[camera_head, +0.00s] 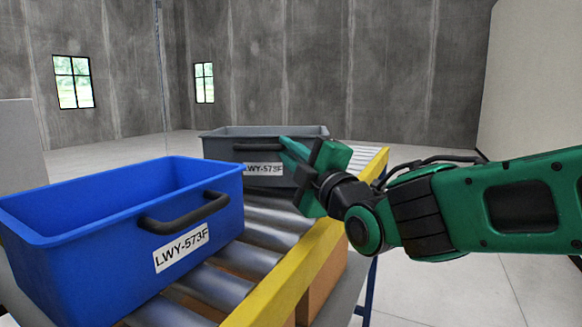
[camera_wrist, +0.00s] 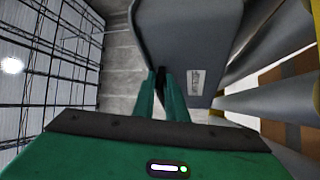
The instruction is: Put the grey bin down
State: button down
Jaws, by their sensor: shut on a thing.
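The grey bin (camera_head: 222,148) is upright over the roller conveyor, behind the blue bin. It has a dark handle and a white label (camera_head: 263,169) on its near side. My gripper (camera_head: 284,148) comes from the right and is shut on that handle. In the wrist view my two green fingers (camera_wrist: 168,92) close at the handle, against the grey bin (camera_wrist: 190,38). I cannot tell whether the bin's base touches the rollers, because the blue bin and my gripper hide part of its lower edge.
A blue bin (camera_head: 95,215) with a dark handle stands on the near rollers (camera_head: 225,287). A yellow rail (camera_head: 290,275) edges the conveyor on the right. Cardboard boxes (camera_head: 322,285) are below it. Free rollers show right of the grey bin.

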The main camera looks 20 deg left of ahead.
notch_tip(320, 180, down, 3)
jog(key=shift+r, duration=0.2)
jog(key=c, duration=1.8)
grip_release()
jog(key=shift+f, duration=0.1)
jog(key=shift+o, duration=0.2)
